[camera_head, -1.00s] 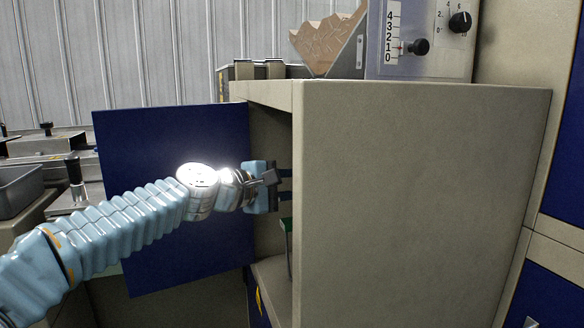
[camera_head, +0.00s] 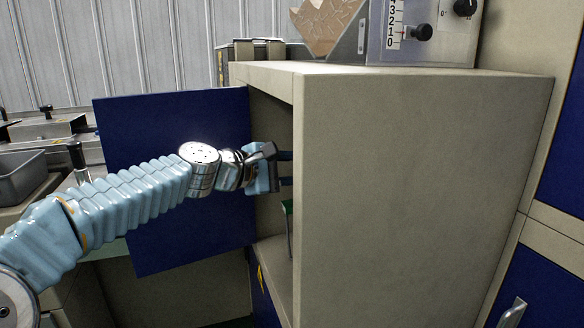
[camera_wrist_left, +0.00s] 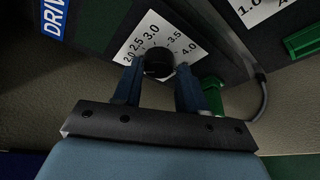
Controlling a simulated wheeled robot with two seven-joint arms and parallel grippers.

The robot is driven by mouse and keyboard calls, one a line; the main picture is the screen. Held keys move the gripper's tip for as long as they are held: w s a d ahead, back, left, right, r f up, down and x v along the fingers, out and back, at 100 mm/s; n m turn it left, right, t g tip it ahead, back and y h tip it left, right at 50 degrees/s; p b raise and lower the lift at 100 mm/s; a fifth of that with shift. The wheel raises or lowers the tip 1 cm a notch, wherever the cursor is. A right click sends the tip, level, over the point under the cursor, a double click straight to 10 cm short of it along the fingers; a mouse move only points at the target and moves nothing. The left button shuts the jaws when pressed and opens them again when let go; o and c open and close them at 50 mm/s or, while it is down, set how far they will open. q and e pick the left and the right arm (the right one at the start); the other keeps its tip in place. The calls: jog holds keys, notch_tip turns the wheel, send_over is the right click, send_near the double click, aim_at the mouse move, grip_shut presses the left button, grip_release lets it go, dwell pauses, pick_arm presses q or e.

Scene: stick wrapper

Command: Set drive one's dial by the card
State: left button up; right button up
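In the left wrist view a black round dial knob (camera_wrist_left: 158,64) sits on a white scale plate (camera_wrist_left: 148,30) marked from 2.0 to 4.0. A blue label reading "DRIV" (camera_wrist_left: 54,18) is cut off at the top left. My left gripper (camera_wrist_left: 159,72) has its two fingers on either side of the knob, with a small gap seeming to show at each side. The knob's pointer is too dark to read. In the head view my left gripper (camera_head: 285,169) reaches into the open cabinet (camera_head: 425,190), which hides the dial. No card is recognisable. My right gripper is not in view.
The cabinet's blue door (camera_head: 125,150) stands open behind my left arm. Another white plate (camera_wrist_left: 255,10) and a green part (camera_wrist_left: 303,42) are at the right in the wrist view, beside a grey cable (camera_wrist_left: 262,95). A panel with knobs (camera_head: 425,35) stands on the cabinet.

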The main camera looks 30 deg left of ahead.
pick_arm(q)
jog(key=shift+o, duration=1.2)
jog(key=shift+r, duration=0.1)
jog(key=v, duration=1.3)
jog(key=shift+s+a, duration=0.15)
jog(key=shift+s, duration=0.2)
